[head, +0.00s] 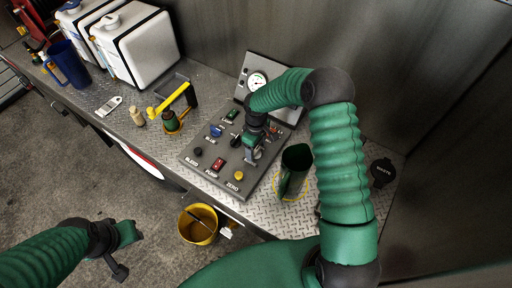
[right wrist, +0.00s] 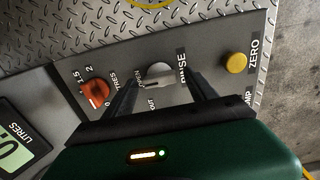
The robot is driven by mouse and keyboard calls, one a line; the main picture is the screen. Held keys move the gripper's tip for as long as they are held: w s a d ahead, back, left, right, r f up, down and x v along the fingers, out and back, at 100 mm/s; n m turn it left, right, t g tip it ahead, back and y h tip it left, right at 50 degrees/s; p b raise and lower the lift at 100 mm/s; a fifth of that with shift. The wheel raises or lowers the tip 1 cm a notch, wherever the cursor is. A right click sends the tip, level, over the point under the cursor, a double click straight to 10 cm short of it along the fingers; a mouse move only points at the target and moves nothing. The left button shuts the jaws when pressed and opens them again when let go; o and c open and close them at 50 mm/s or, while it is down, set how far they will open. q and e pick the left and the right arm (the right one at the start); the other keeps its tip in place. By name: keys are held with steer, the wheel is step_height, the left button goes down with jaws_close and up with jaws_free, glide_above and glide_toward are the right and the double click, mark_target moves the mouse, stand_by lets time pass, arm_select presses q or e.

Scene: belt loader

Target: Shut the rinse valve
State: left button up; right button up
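The rinse valve (right wrist: 158,74) is a pale grey handle on the grey control panel, beside the RINSE label in the right wrist view. The word OUT shows near it. My right gripper (head: 251,155) is low over the panel in the head view. In the right wrist view its two dark fingers stand apart, one on each side of the valve handle. I cannot tell whether they touch it. In the head view the gripper hides most of the valve. My left gripper (head: 124,254) is at the lower left, away from the panel; its finger gap is unclear.
An orange litres dial (right wrist: 96,92) and a yellow ZERO button (right wrist: 236,63) flank the valve. A red PUMP switch (head: 217,165) and a blue knob (head: 216,131) share the panel. A dark green open container (head: 294,172) stands right of it. A yellow bucket (head: 198,226) is below.

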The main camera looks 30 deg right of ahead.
steer(key=shift+w+f, duration=0.15)
steer(key=c, duration=1.2)
steer(key=shift+m, duration=0.3)
steer(key=m+b, duration=0.1)
steer(key=m, duration=0.3)
steer(key=shift+w+b, duration=0.15)
steer(key=shift+b, duration=0.25)
steer(key=m, duration=0.2)
steer(key=m+b, duration=0.1)
steer(key=m, duration=0.1)
steer(key=shift+r+m, duration=0.2)
steer(key=shift+m, duration=0.2)
steer(key=m, duration=0.4)
steer(key=shift+d+m, duration=0.1)
steer(key=shift+m, duration=2.4)
